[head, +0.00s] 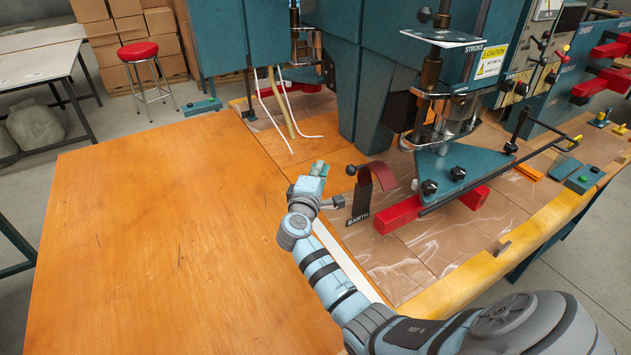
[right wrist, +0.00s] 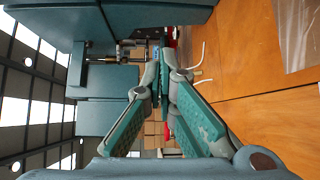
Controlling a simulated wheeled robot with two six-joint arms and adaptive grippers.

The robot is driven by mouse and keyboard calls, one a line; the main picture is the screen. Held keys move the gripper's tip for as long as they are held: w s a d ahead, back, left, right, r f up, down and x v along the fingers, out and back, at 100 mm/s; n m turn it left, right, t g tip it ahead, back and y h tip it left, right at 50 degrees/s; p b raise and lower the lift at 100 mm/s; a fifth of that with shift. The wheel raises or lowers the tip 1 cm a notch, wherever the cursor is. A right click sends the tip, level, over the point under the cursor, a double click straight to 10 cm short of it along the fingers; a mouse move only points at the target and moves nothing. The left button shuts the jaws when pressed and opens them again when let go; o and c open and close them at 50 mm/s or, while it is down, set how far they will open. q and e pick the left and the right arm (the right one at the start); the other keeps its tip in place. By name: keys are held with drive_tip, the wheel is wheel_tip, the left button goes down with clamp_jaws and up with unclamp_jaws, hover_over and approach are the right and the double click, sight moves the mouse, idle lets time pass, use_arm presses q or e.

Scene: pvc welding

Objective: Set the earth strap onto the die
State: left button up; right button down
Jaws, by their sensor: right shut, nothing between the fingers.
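The earth strap (head: 378,175) is a dark red curved band with a black knob at its left and a black plate marked EARTH below. It stands beside the left end of a red bar (head: 400,214), under a teal plate (head: 462,165) of the press; I cannot tell for sure which part is the die. My right gripper (head: 319,168) is left of the strap, apart from it, and shut and empty. Its fingers meet in the right wrist view (right wrist: 163,62), where the strap does not show. My left gripper is not in view.
The press column (head: 375,90) stands behind the strap. A long black rod (head: 500,180) runs right of the bar. Clear film covers the bench near the bar. The wooden table (head: 160,240) at left is bare. White cables (head: 275,120) hang at the back.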

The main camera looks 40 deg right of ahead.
use_arm(q)
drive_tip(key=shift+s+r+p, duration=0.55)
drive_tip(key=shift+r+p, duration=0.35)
drive_tip(key=shift+p, duration=0.1)
use_arm(e)
drive_tip(key=s+d, duration=0.2)
drive_tip(key=shift+s+d+r, duration=0.1)
drive_tip(key=shift+s+d, duration=0.25)
drive_tip(key=shift+d, duration=0.05)
drive_tip(key=shift+w, duration=0.1)
